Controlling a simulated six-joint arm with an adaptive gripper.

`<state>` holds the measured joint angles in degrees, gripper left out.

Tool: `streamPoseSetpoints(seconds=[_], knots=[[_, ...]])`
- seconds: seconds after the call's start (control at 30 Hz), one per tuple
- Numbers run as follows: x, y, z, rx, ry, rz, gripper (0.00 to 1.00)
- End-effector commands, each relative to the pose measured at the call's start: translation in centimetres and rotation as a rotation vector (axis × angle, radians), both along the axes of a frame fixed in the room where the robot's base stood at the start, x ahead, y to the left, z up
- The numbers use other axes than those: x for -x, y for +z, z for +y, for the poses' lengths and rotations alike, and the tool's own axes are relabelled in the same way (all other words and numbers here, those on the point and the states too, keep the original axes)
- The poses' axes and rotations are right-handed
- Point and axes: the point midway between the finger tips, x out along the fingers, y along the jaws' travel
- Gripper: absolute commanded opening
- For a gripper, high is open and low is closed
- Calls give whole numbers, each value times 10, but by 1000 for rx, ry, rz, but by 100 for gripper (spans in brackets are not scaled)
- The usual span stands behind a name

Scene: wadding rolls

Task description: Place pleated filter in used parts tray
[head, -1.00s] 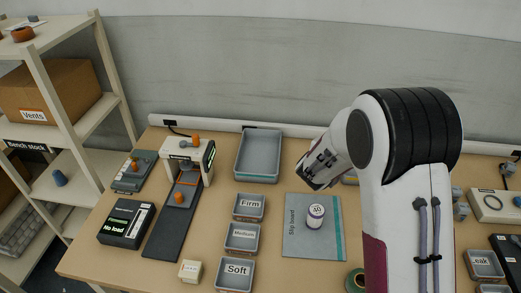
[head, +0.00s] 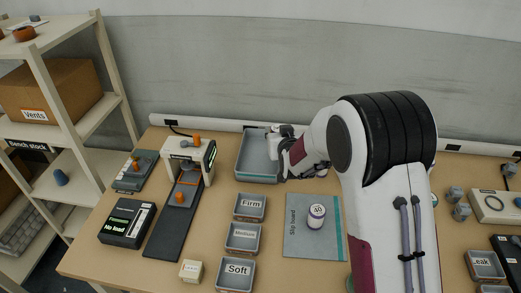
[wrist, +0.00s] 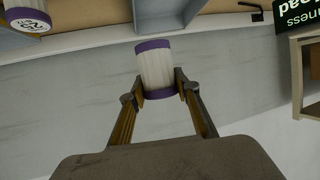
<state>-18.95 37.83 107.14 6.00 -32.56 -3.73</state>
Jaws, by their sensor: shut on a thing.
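My gripper (wrist: 160,90) is shut on the pleated filter (wrist: 154,68), a white ribbed cylinder with purple end bands, in the wrist view. In the head view my gripper (head: 284,152) is at the right side of a large grey tray (head: 257,179) at the back of the bench. The filter is small and partly hidden by the gripper there. The tray's inside looks empty where I see it, and no label shows on it. Part of a grey-blue container wall (wrist: 165,12) shows above the filter in the wrist view.
A white roll marked with a number (head: 317,216) stands on the grey slip board (head: 305,245). Small trays Firm (head: 250,216), Medium and Soft (head: 236,283) line up in front of the large tray. A white press (head: 192,150) stands left of it. A shelf is at far left.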

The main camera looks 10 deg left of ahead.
Motion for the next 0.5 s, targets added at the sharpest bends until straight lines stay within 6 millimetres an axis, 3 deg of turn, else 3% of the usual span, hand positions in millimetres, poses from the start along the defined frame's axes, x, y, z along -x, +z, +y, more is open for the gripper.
streamPoseSetpoints(seconds=[0.5], knots=[[15,-12,53,0,228,1,10]])
